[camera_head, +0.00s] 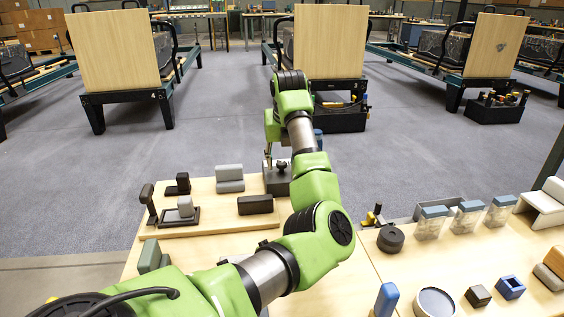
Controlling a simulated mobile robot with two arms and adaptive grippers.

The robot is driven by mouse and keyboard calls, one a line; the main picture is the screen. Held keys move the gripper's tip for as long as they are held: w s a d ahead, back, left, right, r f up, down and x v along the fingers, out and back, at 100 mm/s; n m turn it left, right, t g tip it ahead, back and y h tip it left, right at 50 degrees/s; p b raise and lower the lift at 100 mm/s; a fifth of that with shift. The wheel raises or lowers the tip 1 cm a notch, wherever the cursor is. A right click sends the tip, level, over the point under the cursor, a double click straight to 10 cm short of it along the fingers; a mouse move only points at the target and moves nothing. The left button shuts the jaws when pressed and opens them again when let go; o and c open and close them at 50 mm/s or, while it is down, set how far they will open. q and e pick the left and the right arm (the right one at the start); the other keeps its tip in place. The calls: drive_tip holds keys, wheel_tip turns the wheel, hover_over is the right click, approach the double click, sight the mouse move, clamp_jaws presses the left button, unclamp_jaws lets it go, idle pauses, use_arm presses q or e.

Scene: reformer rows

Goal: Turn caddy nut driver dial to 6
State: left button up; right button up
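My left arm comes in from the bottom left and bends over the table. My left gripper (268,160) points down just above a dark grey block (277,184) with a small black knob on top, at the right end of a wooden board (210,228). The gripper is small and partly hidden by my arm, so I cannot tell whether its fingers are open, shut or touching the knob. I cannot make out a marked nut driver dial or its numbers. A black tool caddy (345,121) stands on the floor behind my arm. My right gripper is out of view.
The board bears grey and black blocks (255,205) and a black upright handle (148,203). At the right are a black round piece (390,239), clear jars (467,216) and a round dish (435,302). Another tool caddy (496,106) stands by the right reformer.

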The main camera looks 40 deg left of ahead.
use_arm(q)
clamp_jaws()
